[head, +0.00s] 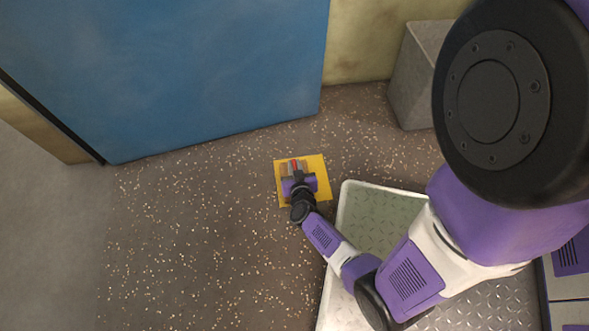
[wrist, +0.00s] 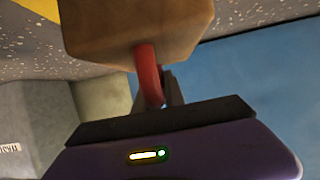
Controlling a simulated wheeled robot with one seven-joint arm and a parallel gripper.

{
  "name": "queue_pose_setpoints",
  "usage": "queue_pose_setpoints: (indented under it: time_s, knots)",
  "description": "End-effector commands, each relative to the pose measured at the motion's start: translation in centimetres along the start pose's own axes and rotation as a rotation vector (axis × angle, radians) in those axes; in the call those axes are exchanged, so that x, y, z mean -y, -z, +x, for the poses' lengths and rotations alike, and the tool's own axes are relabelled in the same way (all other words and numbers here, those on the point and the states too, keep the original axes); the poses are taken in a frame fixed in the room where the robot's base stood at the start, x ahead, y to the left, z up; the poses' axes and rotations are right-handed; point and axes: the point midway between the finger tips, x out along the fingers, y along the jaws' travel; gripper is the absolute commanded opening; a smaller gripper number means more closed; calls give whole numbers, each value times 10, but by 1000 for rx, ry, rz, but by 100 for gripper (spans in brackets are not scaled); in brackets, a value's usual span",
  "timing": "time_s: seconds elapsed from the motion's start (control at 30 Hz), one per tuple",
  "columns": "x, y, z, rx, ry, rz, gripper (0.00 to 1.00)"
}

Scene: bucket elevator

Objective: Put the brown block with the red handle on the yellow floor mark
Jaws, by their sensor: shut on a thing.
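The brown block (wrist: 140,25) fills the top of the wrist view, with its red handle (wrist: 149,75) running down from it to my gripper (wrist: 168,90). My gripper is shut on the red handle. In the head view the block (head: 285,168) and the red handle (head: 294,165) show just beyond my gripper (head: 297,174), over the yellow floor mark (head: 318,172). The mark's edges show around the block. I cannot tell whether the block touches the floor. A corner of the yellow mark (wrist: 30,10) also shows at the top left of the wrist view.
A blue panel (head: 180,70) stands behind the mark. A grey block-like box (head: 412,75) stands against the yellowish wall at the back right. A pale-rimmed tray with a metal plate (head: 375,215) lies right of the mark, under my arm. Speckled floor (head: 200,230) is clear at left.

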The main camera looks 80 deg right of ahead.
Motion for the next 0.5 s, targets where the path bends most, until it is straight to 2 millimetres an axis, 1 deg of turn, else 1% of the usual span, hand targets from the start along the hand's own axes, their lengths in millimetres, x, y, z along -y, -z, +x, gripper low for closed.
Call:
queue_pose_setpoints:
  time_s: [0.03,0.3,0.47,0.5]
  knots:
    - [0,-4,4,-4,0,-1,0]
    - [0,-2,3,-4,-1,0,0]
    - [0,-6,5,-4,-1,-1,0]
    - [0,-7,4,-1,0,0,22]
